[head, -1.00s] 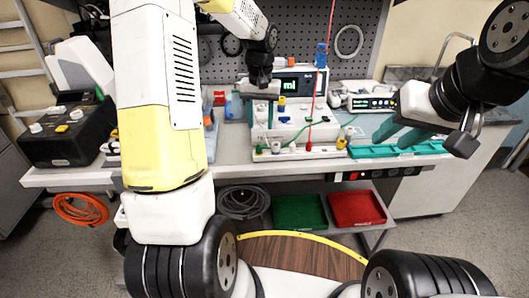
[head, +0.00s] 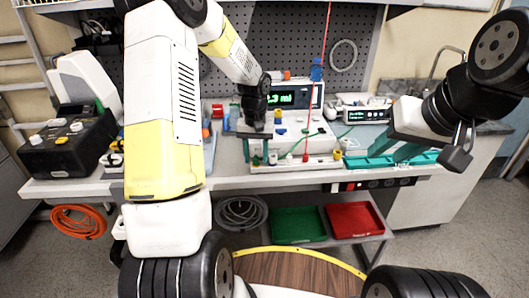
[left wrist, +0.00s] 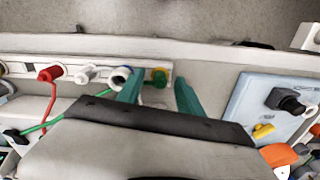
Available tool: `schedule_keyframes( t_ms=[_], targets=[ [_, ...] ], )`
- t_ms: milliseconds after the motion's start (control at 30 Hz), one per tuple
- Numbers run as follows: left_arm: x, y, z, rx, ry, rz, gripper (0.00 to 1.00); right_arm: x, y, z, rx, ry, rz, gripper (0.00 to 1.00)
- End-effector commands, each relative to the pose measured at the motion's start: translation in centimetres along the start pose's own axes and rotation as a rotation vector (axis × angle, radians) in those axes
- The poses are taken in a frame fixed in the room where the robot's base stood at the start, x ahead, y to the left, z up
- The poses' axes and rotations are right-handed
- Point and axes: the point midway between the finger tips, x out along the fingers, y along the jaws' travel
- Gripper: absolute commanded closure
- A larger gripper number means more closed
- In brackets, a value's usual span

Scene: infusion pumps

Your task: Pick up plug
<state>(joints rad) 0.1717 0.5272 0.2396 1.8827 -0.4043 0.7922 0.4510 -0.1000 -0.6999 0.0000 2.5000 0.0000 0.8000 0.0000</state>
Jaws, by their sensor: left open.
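A row of coloured plugs sits along the white strip at the bench's front edge. In the left wrist view these are a yellow-green plug (left wrist: 158,76), a dark-blue and white one (left wrist: 121,77), a white one (left wrist: 87,75) and a red one (left wrist: 50,73). My left gripper (left wrist: 158,92) is open, its teal fingers pointing at the strip, with the yellow-green plug showing in the gap. I cannot tell whether they touch it. In the head view my left gripper (head: 256,148) is over the strip's left end. My right gripper (head: 408,150) is at the right, by a teal tray.
The pump unit (head: 290,128) stands behind the strip, with a red cord hanging in front. A blue tray (left wrist: 255,100) lies beside the strip. The teal tray (head: 370,162) is at the right. Green (head: 298,225) and red bins (head: 354,218) sit on the lower shelf.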

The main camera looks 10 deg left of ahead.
Motion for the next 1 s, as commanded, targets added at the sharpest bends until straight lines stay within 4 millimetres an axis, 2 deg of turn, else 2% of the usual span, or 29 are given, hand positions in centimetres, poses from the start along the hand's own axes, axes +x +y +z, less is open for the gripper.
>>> schedule_keyframes(
  t_ms=[33,200,267,667,833,1000],
  targets=[
    [0.0,0.0,0.0,0.0,0.0,0.0,0.57,0.0,0.0,0.0,0.0,0.0,0.0,0.64],
    [0.0,0.0,0.0,0.0,0.0,0.0,0.9,0.0,0.0,0.0,0.0,0.0,0.0,0.64],
    [0.0,0.0,0.0,0.0,0.0,0.0,1.0,0.0,0.0,0.0,0.0,0.0,0.0,0.64],
    [-0.3,0.0,0.0,0.0,0.001,0.0,1.0,0.0,0.0,0.0,0.0,0.0,0.0,0.64],
    [-1.5,0.0,-0.1,0.0,0.002,0.0,1.0,0.0,0.0,0.0,0.0,0.0,0.0,0.64],
    [-3.8,0.0,-0.1,0.0,0.003,0.0,1.0,0.0,0.0,0.0,0.0,0.0,0.0,0.64]
  ],
)
